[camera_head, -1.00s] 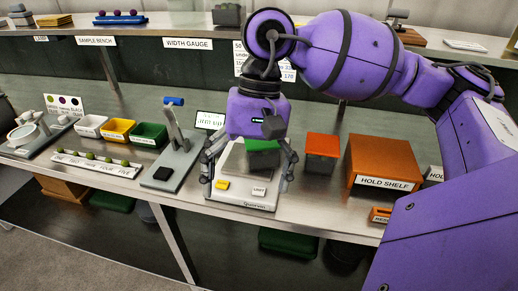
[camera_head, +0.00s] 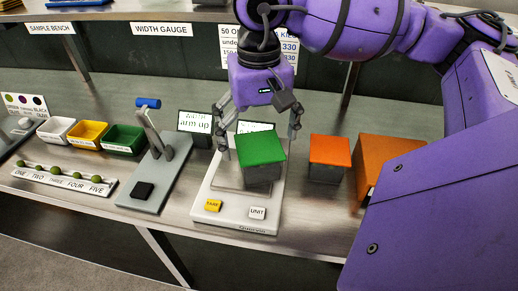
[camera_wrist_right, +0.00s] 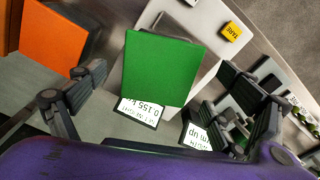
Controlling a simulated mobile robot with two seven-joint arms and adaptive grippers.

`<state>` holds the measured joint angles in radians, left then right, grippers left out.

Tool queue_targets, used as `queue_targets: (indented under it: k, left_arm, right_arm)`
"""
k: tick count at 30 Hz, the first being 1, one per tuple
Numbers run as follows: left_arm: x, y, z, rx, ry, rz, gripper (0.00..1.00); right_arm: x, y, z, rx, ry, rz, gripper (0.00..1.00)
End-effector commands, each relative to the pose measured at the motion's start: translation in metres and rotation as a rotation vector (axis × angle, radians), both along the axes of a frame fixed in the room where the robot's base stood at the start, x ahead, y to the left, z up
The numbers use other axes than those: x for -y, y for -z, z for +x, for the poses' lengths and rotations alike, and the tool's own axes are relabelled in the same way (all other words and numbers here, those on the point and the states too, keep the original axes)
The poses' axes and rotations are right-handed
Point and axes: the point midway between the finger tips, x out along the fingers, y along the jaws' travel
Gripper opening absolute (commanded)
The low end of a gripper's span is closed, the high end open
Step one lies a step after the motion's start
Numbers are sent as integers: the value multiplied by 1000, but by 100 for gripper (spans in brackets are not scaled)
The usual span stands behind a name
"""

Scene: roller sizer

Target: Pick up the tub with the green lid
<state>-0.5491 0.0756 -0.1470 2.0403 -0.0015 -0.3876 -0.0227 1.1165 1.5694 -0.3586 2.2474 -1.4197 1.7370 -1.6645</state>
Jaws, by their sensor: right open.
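The tub with the green lid (camera_head: 262,150) stands on the white scale (camera_head: 213,222), its dark body under the square lid. In the right wrist view the green lid (camera_wrist_right: 160,68) fills the middle, between and beyond the spread fingers. My right gripper (camera_head: 259,137) is open and empty, with its fingers behind the tub near lid height. It also shows in the wrist view (camera_wrist_right: 160,85). I cannot tell whether a finger touches the tub. My left gripper is not in view.
An orange-lidded tub (camera_head: 329,152) stands to the right, beside a larger orange-brown box (camera_head: 375,160). The width gauge (camera_head: 163,165) stands left of the scale. White, yellow and green bins (camera_head: 123,140) are farther left. Small displays (camera_head: 196,122) stand behind the scale; one reads 0.155.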

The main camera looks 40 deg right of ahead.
Motion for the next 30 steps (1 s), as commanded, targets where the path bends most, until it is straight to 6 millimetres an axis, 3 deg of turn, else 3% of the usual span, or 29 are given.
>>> queue_targets:
  k: [6,15,27,30]
  left_arm:
    - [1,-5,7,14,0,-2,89]
    - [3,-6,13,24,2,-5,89]
    - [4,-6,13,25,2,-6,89]
    - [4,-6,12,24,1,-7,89]
  right_arm:
    - [1,30,0,-4,-1,1,92]
    - [1,35,1,0,0,1,91]
    - [1,35,1,0,0,1,40]
    - [1,34,1,0,0,1,40]
